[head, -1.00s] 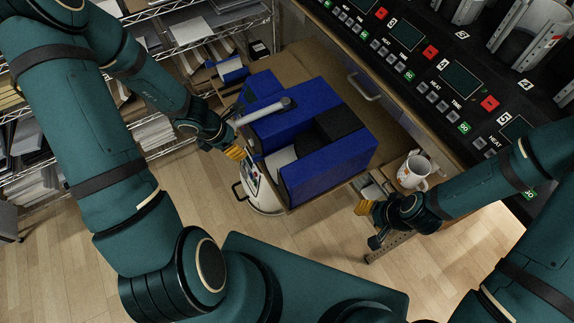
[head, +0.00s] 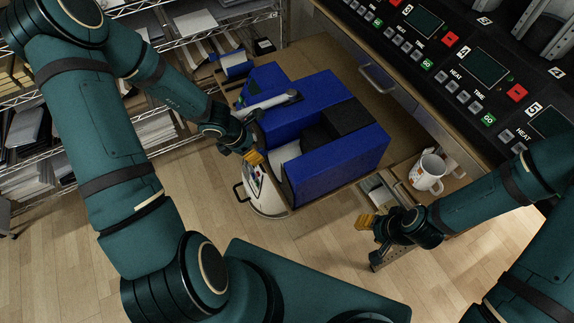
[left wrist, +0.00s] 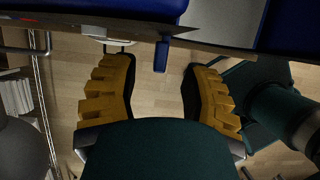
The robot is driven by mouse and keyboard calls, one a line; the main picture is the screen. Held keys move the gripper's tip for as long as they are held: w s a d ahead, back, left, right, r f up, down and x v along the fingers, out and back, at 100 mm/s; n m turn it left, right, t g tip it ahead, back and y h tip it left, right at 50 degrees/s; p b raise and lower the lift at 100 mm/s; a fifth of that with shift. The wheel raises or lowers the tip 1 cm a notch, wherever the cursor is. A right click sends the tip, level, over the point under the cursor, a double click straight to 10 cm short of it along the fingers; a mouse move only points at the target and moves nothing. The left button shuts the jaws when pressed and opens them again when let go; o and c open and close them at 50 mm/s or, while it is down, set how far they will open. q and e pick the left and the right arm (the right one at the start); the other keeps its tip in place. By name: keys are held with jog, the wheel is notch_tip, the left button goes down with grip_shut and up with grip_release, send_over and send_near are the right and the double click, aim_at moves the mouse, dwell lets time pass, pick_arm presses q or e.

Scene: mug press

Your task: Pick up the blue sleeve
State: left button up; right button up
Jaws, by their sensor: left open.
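A small blue roll-like piece (head: 236,65), possibly the blue sleeve, lies at the back left of the bench. A large blue block-shaped piece (head: 335,163) stands nearer on the bench, with a grey bar (head: 268,104) across its left part. My left gripper (head: 253,157) is by the near left side of this block, above a white rounded base. In the left wrist view the left gripper (left wrist: 159,62) is open, with a narrow dark blue strip (left wrist: 161,56) hanging between the yellow fingertips; I cannot tell whether it is the sleeve. My right gripper (head: 366,221) is at the bench's front right; its jaw gap is unclear.
A white mug (head: 427,173) stands at the bench's right, beside a small tray (head: 379,191). A black control panel with buttons (head: 470,75) runs along the back right. Wire shelves (head: 160,130) with papers stand at the left. The wooden floor in front is clear.

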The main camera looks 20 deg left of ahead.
pick_arm(q)
jog(key=b+x, duration=0.2)
jog(key=x, duration=0.2)
jog(key=shift+f, duration=0.15)
grip_shut()
